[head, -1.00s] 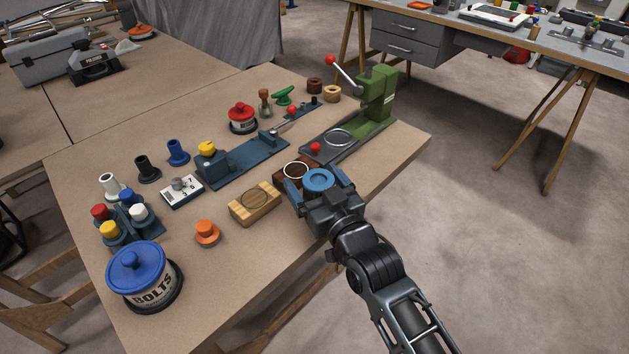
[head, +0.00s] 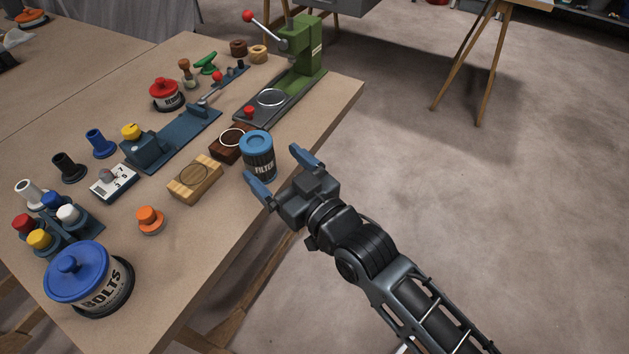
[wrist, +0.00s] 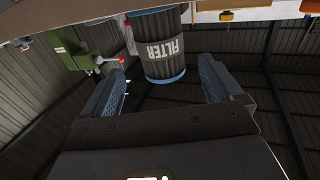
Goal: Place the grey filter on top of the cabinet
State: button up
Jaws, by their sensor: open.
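The filter (head: 259,162) is a dark grey can with a blue lid and a FILTER label. It stands upright by the table's right edge, beside a dark brown block. My gripper (head: 282,171) is open and empty, a little to the right of the filter, with its jaws facing it. In the wrist view the filter (wrist: 163,48) appears inverted, ahead of the two open fingers (wrist: 160,85) and apart from them. No cabinet is clearly identifiable; a grey drawer unit (head: 345,6) is cut off at the top of the head view.
The table (head: 190,237) holds a dark brown block (head: 226,150), a light wooden block (head: 195,181), an orange knob (head: 150,220), a blue-lidded bolts tin (head: 90,285) and a green press (head: 300,60). Open floor lies right of the table.

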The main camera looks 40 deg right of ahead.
jog(key=s+f+g, duration=0.1)
jog(key=s+f, duration=0.1)
jog(key=s, duration=1.4)
jog(key=s+r+g, duration=0.1)
jog(key=s+r, duration=0.2)
jog(key=s, duration=0.5)
jog(key=s+r+g, duration=0.1)
jog(key=s+r, duration=0.2)
jog(key=s, duration=0.6)
jog(key=shift+s+a+y, duration=0.2)
jog(key=shift+a+y, duration=0.05)
jog(key=shift+y, duration=0.05)
jog(key=shift+r, duration=0.1)
